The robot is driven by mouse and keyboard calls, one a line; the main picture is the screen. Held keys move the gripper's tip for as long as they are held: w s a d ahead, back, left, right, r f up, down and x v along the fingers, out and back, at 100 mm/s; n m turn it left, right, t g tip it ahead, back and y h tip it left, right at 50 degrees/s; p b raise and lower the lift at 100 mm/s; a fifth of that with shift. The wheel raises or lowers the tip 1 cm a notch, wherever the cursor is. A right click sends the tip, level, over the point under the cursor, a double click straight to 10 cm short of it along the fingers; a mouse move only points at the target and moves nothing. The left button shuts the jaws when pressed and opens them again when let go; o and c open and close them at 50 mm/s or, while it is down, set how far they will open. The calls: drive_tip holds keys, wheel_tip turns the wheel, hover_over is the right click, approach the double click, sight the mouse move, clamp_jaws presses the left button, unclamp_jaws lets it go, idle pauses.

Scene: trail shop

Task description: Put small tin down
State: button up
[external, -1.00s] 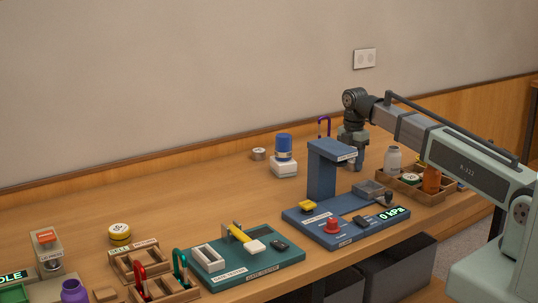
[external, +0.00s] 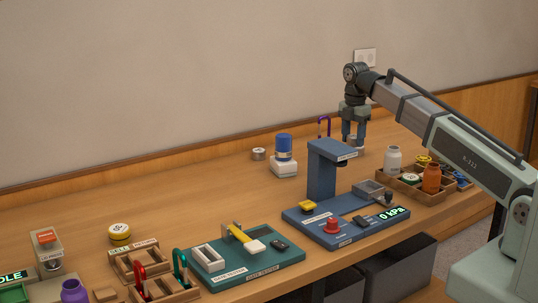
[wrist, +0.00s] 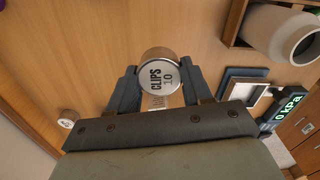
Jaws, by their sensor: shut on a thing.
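The small tin (wrist: 160,72) is a silver cylinder with "CLIPS 10" on its lid. In the wrist view it sits between the two fingers of my gripper (wrist: 157,88), which is shut on it. In the external view my gripper (external: 354,140) points down behind the blue press stand, near the back of the bench. The tin is small and hard to make out there, so its height above the bench is unclear.
Another small silver tin (external: 258,153) stands by a blue-topped jar (external: 284,147). The blue press stand (external: 322,175) is in front of my gripper. A wooden tray (external: 407,191) with bottles is to the right. Bare bench (external: 225,185) lies left.

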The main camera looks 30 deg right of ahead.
drive_tip(key=shift+r, duration=0.85)
drive_tip(key=shift+a+r, duration=0.1)
drive_tip(key=shift+a, duration=0.05)
drive_tip(key=s+a+n, duration=0.1)
drive_tip(key=a+n, duration=0.7)
drive_tip(key=a, duration=4.3)
hover_over(169, 212)
drive_tip(key=shift+n, duration=0.3)
drive_tip(key=shift+w+f, duration=0.15)
drive_tip(key=shift+f, duration=4.75)
drive_tip(key=shift+f, duration=0.1)
drive_tip(key=o, duration=1)
drive_tip(key=shift+o, duration=0.2)
